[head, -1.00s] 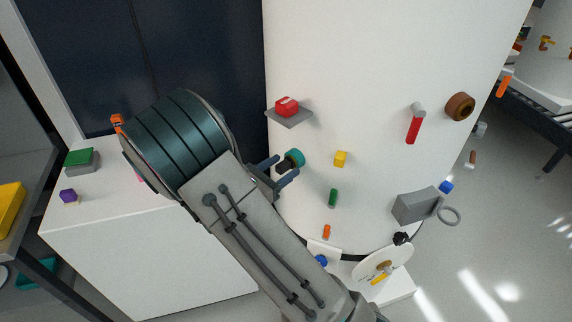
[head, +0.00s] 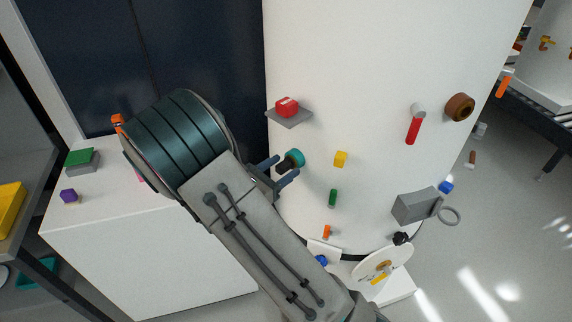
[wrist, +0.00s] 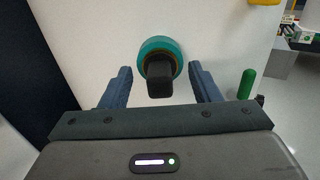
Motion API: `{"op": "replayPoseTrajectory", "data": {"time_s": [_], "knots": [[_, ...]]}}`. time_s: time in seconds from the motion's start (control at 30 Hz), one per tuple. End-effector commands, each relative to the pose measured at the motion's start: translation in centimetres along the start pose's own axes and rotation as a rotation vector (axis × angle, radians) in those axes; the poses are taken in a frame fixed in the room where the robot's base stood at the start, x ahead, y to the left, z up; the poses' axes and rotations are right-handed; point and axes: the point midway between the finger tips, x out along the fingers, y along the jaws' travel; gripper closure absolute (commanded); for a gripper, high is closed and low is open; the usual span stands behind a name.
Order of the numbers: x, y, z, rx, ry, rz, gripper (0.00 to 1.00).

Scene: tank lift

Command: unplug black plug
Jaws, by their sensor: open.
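The black plug (wrist: 159,77) sits in a round teal socket (wrist: 150,49) on the white tank wall. In the head view the black plug (head: 283,167) and the teal socket (head: 296,157) show at the tank's left side. My gripper (head: 283,169) is open, with one finger on each side of the plug. In the wrist view my gripper (wrist: 161,75) shows clear gaps between both fingers and the plug. The fingers do not touch it.
The white tank (head: 375,60) carries a red button box (head: 287,107), a yellow block (head: 341,159), a green handle (head: 333,198) and a grey box (head: 416,206) nearby. A white cabinet (head: 150,250) stands at the left.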

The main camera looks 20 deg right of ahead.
Motion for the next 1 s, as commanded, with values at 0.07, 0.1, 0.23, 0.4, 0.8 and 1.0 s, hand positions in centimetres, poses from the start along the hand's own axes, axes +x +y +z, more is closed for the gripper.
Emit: {"op": "replayPoseTrajectory", "data": {"time_s": [0.07,0.1,0.23,0.4,0.8,1.0], "knots": [[0.00,0.00,0.00,0.000,0.000,0.000,0.44],[0.00,0.00,0.01,0.000,0.000,0.000,0.44],[0.00,0.00,0.07,0.000,0.000,0.000,0.44],[0.00,0.00,0.00,0.000,0.000,0.000,0.44],[-0.03,0.00,0.01,0.000,0.000,0.000,1.00],[-0.68,0.05,0.03,0.000,0.000,0.002,1.00]]}}
